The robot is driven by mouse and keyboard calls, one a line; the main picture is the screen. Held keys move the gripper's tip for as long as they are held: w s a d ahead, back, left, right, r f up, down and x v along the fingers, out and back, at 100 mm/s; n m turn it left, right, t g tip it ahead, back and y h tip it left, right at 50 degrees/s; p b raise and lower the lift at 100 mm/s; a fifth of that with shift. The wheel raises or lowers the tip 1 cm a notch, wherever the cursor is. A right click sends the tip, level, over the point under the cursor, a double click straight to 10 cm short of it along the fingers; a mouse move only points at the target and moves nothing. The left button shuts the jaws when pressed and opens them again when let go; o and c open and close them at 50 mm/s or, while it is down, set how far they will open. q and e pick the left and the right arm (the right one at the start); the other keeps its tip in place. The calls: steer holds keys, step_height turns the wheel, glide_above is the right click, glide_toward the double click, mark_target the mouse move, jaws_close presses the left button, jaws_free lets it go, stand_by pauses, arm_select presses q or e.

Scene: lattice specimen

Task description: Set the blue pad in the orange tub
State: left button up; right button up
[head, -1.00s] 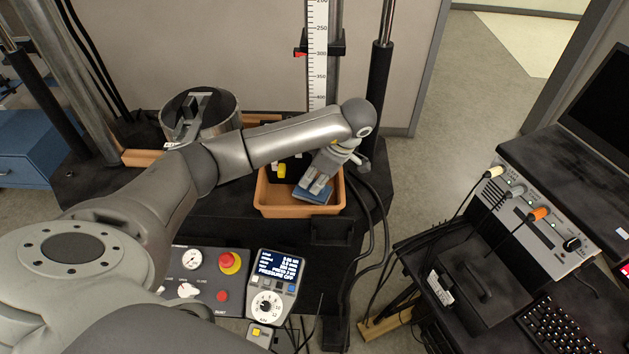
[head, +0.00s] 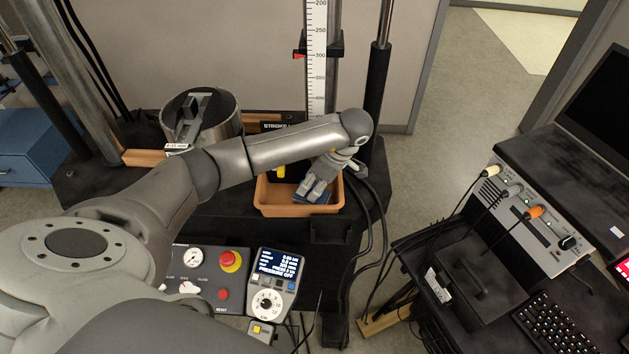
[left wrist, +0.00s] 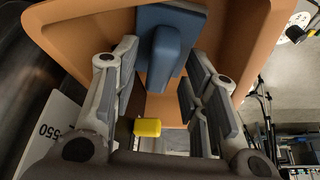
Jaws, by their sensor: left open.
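The orange tub (head: 290,211) stands on the black machine base in the head view; its inside fills the upper part of the left wrist view (left wrist: 65,28). The blue pad (head: 322,198) lies inside the tub, low down and partly covered by my fingers. In the left wrist view the pad (left wrist: 166,52) shows a flat plate and a raised grip block. My left gripper (head: 312,187) is over the tub, pointing down into it. Its fingers (left wrist: 160,78) are open, one on each side of the block, with gaps visible. My right gripper is not in view.
A metal cylinder (head: 197,119) stands left of the tub. A scale column (head: 316,65) and dark posts rise behind. A control panel (head: 205,277) and handset (head: 273,285) lie in front. Black cables (head: 372,215) run right of the tub. A yellow piece (left wrist: 147,127) shows near my fingers.

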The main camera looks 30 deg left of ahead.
arm_select(q)
steer(key=shift+r, duration=0.2)
steer(key=shift+w+d+r, duration=0.15)
steer(key=shift+r, duration=0.1)
steer(key=s+b+v, duration=0.1)
steer(key=v, duration=1)
steer(key=shift+w+r, duration=0.15)
steer(key=shift+w, duration=0.25)
